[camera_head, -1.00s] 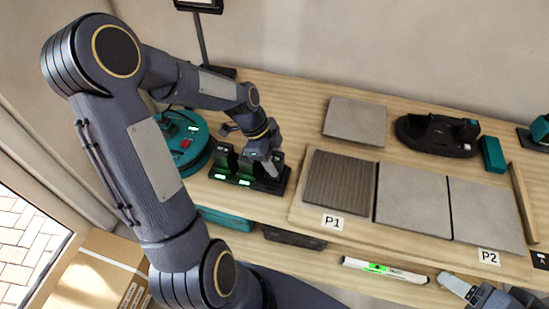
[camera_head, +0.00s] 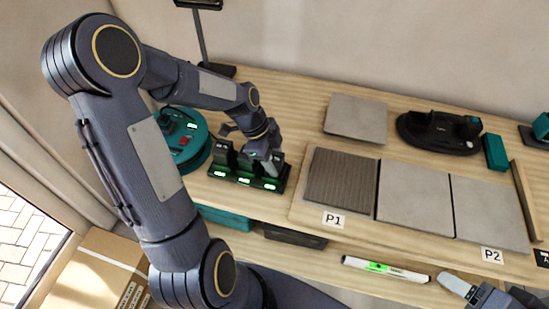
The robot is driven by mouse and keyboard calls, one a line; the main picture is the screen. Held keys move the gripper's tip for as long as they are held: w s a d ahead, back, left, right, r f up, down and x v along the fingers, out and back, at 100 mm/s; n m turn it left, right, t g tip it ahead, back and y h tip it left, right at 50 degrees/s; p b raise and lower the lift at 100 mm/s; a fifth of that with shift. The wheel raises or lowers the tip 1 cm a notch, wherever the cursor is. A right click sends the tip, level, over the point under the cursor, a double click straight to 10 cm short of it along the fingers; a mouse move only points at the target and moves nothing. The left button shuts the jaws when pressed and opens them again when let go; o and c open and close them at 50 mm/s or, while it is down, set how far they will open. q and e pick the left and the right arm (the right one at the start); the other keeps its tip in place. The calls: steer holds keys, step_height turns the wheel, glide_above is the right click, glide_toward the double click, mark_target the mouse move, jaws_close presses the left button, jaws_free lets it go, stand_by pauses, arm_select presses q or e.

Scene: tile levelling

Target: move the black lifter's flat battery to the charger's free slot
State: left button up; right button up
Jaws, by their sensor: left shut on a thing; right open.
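The black charger (camera_head: 236,182) stands on the left of the bench, with dark batteries upright in it and three green lights along its front. My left gripper (camera_head: 272,160) is over its right-hand slot, shut on a dark battery (camera_head: 266,167) that sits in or at that slot. The fingers hide part of this battery, so I cannot tell how deep it sits. The black lifter (camera_head: 438,135) lies at the back right of the bench. My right gripper (camera_head: 468,289) is open and empty at the bottom right, partly cut off by the frame.
A teal device (camera_head: 184,145) with a red button stands left of the charger. Tiles (camera_head: 412,192) lie between the labels P1 (camera_head: 333,220) and P2 (camera_head: 491,255), with a loose tile (camera_head: 356,119) behind. A teal block (camera_head: 496,152) is beside the lifter. A marker-like level (camera_head: 385,269) lies below.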

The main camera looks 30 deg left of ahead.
arm_select(q)
steer(key=o, duration=1.2)
steer(key=shift+c, duration=0.2)
